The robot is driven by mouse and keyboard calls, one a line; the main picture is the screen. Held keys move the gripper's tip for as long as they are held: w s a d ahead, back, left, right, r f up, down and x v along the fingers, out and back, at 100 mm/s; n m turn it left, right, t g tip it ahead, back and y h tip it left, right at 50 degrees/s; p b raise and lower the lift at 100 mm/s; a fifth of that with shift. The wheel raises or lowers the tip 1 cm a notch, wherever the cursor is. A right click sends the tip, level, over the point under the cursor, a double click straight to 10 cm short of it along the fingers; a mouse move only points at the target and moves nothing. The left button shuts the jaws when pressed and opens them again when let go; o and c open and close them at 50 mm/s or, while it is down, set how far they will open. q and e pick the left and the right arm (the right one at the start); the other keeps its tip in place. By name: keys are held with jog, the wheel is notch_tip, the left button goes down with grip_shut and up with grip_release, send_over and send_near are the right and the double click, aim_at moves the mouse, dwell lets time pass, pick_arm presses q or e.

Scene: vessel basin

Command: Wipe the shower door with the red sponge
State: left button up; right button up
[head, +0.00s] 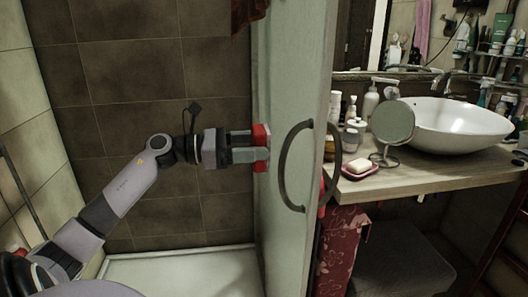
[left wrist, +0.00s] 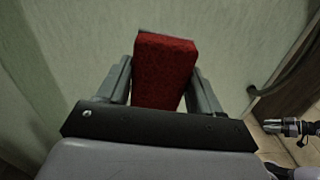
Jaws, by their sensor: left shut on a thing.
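My left gripper (head: 262,152) is shut on the red sponge (head: 261,134). In the left wrist view the sponge (left wrist: 163,72) sits between the two fingers and sticks out beyond them. The sponge's far end is at the face of the pale green shower door (head: 290,60); it looks to touch it, but the contact itself is hidden. The door stands upright, with a dark curved handle (head: 284,165) near its free edge, to the right of the gripper.
A brown tiled wall (head: 150,80) is behind my left arm, with a white shower tray (head: 180,270) below. Right of the door, a counter (head: 430,180) holds a white basin (head: 455,125), a round mirror (head: 392,122), a soap dish (head: 358,170) and bottles.

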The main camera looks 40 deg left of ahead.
pick_arm(q)
jog(key=shift+b+v, duration=0.4)
jog(key=shift+v, duration=0.7)
jog(key=shift+b+v, duration=1)
jog(key=shift+v, duration=0.5)
